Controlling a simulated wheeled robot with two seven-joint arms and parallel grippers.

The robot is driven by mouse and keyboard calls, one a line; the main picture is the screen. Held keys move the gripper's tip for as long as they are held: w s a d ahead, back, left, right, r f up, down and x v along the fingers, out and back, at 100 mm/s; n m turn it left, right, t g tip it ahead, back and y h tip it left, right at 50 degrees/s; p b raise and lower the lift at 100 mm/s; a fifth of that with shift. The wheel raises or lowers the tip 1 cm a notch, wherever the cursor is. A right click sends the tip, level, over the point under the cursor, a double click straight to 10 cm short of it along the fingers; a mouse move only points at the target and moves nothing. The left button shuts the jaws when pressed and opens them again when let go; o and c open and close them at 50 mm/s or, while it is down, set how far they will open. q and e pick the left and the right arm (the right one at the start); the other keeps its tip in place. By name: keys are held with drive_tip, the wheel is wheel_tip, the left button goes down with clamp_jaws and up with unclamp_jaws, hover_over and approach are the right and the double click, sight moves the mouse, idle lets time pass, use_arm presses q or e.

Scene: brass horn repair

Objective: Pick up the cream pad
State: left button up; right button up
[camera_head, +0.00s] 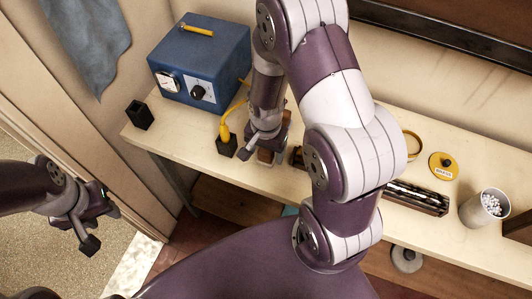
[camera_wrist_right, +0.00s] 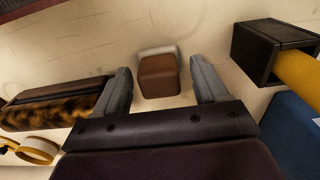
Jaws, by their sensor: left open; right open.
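A small block with a brown face (camera_wrist_right: 158,76) and a cream-white layer (camera_wrist_right: 158,50) along its far edge sits on the bench between my right gripper's fingers in the right wrist view. This is the only thing there that could be the cream pad. My right gripper (camera_wrist_right: 163,82) is open, with a gap on both sides of the block. In the head view the right gripper (camera_head: 266,143) is low over the bench, with a brown block (camera_head: 265,157) partly hidden at its fingers. My left gripper (camera_head: 88,222) is open and empty, off the bench at the left.
A black holder with a yellow handle (camera_head: 226,145) stands just left of the right gripper. A blue box (camera_head: 203,65) with a dial is behind it. A tool tray (camera_head: 447,207), yellow tin (camera_head: 443,166) and white cup (camera_head: 474,210) stand right. A tortoiseshell-patterned piece (camera_wrist_right: 55,108) lies beside one finger.

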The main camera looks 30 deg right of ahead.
drive_tip(key=shift+s+r, duration=0.1)
drive_tip(key=c, duration=1)
drive_tip(key=shift+c, duration=0.2)
